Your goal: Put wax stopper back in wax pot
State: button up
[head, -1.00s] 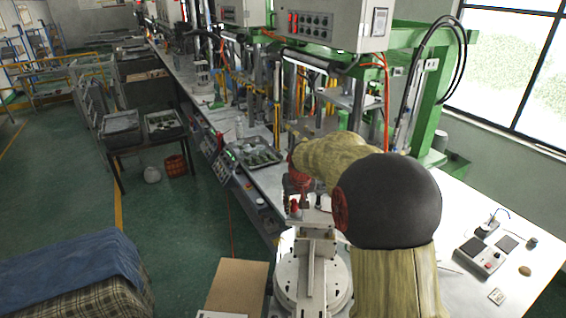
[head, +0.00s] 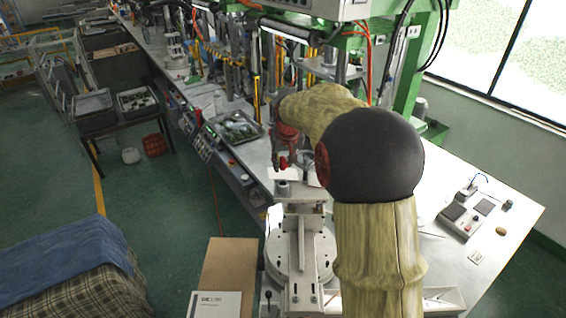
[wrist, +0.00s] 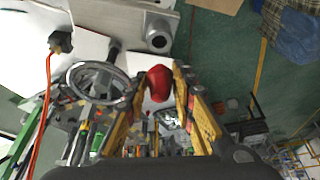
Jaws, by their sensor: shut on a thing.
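The red wax stopper (wrist: 159,82) is held between the yellow fingers of my gripper (wrist: 160,92) in the wrist view. In the head view the stopper (head: 283,163) shows as a small red piece below my gripper (head: 284,152). The wax pot is a grey metal cylinder with a dark round opening (wrist: 158,38), on the end of a pale machine arm. In the head view the pot (head: 283,189) appears just below the stopper in the picture. The stopper is apart from the pot's opening. Its lower end is partly hidden by the fingers.
A ringed metal handwheel (wrist: 98,82) is left of the stopper in the wrist view. A tray of parts (head: 236,128) lies on the long bench. A cardboard sheet (head: 229,268) is at the front, and a small scale-like device (head: 465,220) is on the right table.

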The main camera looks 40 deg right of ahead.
jog(key=shift+f+b, duration=1.75)
jog(key=shift+f, duration=1)
jog(key=shift+f+b, duration=0.8)
jog(key=shift+b, duration=0.1)
jog(key=shift+r, duration=0.2)
jog(key=shift+r, duration=0.25)
jog(key=shift+f+b, duration=0.3)
jog(key=shift+b, duration=0.15)
dwell(2.1)
jog(key=shift+r, duration=0.15)
jog(key=shift+r, duration=0.25)
dwell(0.9)
